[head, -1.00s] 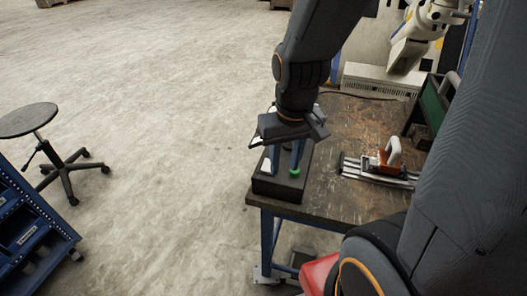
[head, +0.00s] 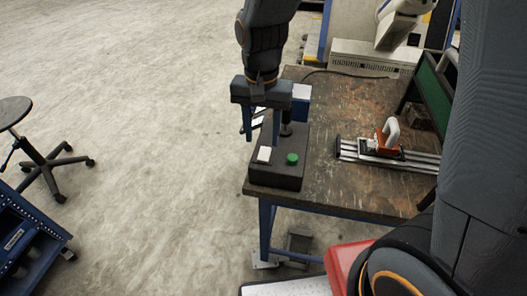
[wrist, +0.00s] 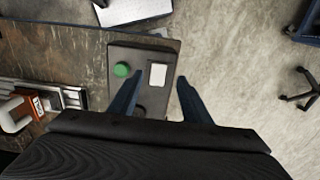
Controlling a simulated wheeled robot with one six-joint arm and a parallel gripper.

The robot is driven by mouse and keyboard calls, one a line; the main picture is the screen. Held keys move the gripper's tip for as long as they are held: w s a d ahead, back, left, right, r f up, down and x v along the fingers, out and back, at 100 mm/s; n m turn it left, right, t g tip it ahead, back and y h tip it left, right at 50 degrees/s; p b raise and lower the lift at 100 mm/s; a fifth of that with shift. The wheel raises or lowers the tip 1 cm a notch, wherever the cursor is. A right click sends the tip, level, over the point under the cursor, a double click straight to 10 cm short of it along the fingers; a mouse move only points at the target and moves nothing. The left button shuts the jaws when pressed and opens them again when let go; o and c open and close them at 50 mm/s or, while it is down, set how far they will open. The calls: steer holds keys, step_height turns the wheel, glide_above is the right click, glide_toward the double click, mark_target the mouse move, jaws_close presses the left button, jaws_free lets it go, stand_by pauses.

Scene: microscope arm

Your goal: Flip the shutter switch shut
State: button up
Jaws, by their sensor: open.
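A black control box (head: 272,176) sits on the near left corner of the workbench. Its top carries a white rectangular switch (head: 264,154) and a round green button (head: 292,159). A dark knob (head: 286,130) stands farther back, partly hidden by my gripper. My gripper (head: 262,138) is open and empty, pointing down behind the white switch. In the wrist view, the white switch (wrist: 157,75) shows between the open fingertips (wrist: 160,78), with the green button (wrist: 122,69) outside them to the left. I cannot tell which way the white switch is tilted, or any finger contact.
The workbench (head: 330,185) holds an orange and white device (head: 386,145) on a metal rail, right of the box. A blue-faced block (head: 301,92) is behind my gripper. A stool (head: 42,160) and a blue rack (head: 25,235) stand left; floor between is clear.

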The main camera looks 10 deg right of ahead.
mark_target(264, 158)
steer(key=shift+d+f+p, duration=0.1)
steer(key=shift+f+p, duration=0.5)
steer(key=shift+f, duration=2.95)
steer(key=c, duration=1)
steer(key=shift+w+d+r+g+p, duration=0.15)
steer(key=shift+w+r+g+p, duration=0.05)
steer(key=shift+g+p, duration=0.55)
steer(key=shift+c, duration=0.2)
steer(key=g, duration=0.1)
steer(key=g+y, duration=0.1)
steer(key=shift+w+d+g+y, duration=0.1)
steer(key=shift+w+g+y, duration=0.2)
steer(key=shift+w+g, duration=0.1)
